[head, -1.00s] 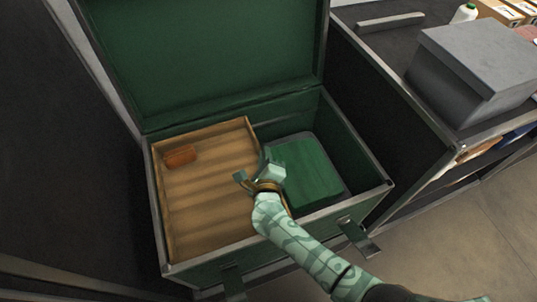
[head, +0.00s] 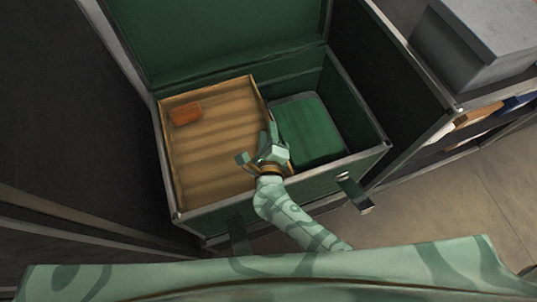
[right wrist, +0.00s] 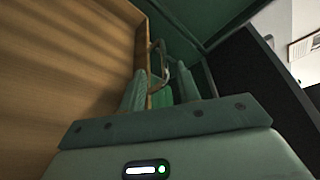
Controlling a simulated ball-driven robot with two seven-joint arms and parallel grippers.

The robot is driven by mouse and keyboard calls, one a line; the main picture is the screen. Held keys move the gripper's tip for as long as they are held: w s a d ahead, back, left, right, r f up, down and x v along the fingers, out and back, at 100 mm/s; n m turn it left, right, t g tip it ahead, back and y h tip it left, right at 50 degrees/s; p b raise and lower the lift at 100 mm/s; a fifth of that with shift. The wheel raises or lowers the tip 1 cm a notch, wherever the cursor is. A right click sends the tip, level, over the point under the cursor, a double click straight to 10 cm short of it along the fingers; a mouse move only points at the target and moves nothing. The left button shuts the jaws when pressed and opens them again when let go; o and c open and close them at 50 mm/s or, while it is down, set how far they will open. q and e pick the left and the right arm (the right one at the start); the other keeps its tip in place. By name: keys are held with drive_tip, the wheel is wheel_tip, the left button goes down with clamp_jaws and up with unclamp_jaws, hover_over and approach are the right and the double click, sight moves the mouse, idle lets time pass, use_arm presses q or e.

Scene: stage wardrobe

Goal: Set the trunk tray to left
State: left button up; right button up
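The green trunk (head: 342,165) stands open with its lid (head: 225,40) raised. The wooden trunk tray (head: 210,150) fills the left side of the trunk, its left edge close to the left wall. A small orange-brown block (head: 186,114) lies in its far left corner. My right gripper (head: 258,145) is open at the tray's right edge. In the right wrist view, a thin loop handle (right wrist: 163,62) on the tray's side (right wrist: 141,70) shows between and beyond the two fingers (right wrist: 163,88); I cannot tell whether they touch it. My left gripper is not in view.
A green folded-looking item (head: 308,128) lies in the trunk's right side, lower than the tray. A grey box (head: 480,40) sits on a dark shelf unit to the right. A metal latch (head: 354,193) hangs at the trunk's front. A dark panel is on the left.

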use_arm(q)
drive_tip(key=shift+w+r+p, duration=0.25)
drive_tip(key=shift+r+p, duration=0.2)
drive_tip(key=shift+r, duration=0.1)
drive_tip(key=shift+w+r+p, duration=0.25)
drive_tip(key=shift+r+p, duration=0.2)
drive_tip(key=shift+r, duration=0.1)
use_arm(e)
drive_tip(key=v, duration=0.9)
drive_tip(key=shift+w, duration=0.1)
